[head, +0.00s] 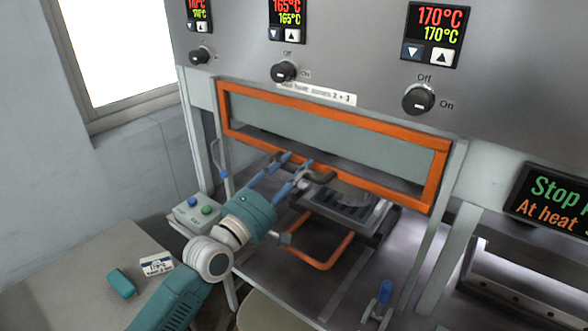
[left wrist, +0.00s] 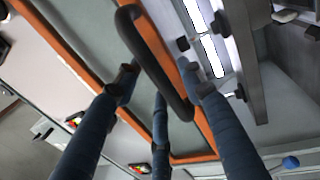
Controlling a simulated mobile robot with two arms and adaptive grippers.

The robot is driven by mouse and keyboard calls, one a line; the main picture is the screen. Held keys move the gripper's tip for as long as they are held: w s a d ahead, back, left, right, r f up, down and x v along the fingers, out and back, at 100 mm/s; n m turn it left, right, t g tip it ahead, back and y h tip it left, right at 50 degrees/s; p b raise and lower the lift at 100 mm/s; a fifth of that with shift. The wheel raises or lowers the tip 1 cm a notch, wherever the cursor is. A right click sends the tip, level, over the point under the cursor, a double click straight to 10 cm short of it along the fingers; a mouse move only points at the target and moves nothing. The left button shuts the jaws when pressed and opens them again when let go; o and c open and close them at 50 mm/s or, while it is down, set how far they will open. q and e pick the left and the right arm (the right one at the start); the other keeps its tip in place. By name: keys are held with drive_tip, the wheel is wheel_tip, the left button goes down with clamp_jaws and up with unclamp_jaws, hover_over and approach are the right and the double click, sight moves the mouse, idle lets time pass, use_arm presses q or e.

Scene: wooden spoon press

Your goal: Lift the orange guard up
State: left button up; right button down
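The orange guard (head: 436,178) is an orange frame around a grey-green panel on the front of the press, below the dials. A dark bar handle (head: 318,176) sticks out near its lower edge. The handle also shows large in the left wrist view (left wrist: 152,62), in front of the orange frame (left wrist: 68,48). My left gripper (head: 297,160) is at the handle, with its blue fingers spread. In the left wrist view the fingertips (left wrist: 158,72) lie on either side of the bar; whether they touch it is unclear. My right gripper is in neither view.
Below the guard is a dark grooved plate (head: 345,208) with an orange loop handle (head: 335,262). A button box (head: 196,214) stands left of my arm. A blue-knobbed lever (head: 385,291) is at lower right. A side table (head: 75,270) holds small items.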

use_arm(q)
drive_tip(key=v, duration=1.2)
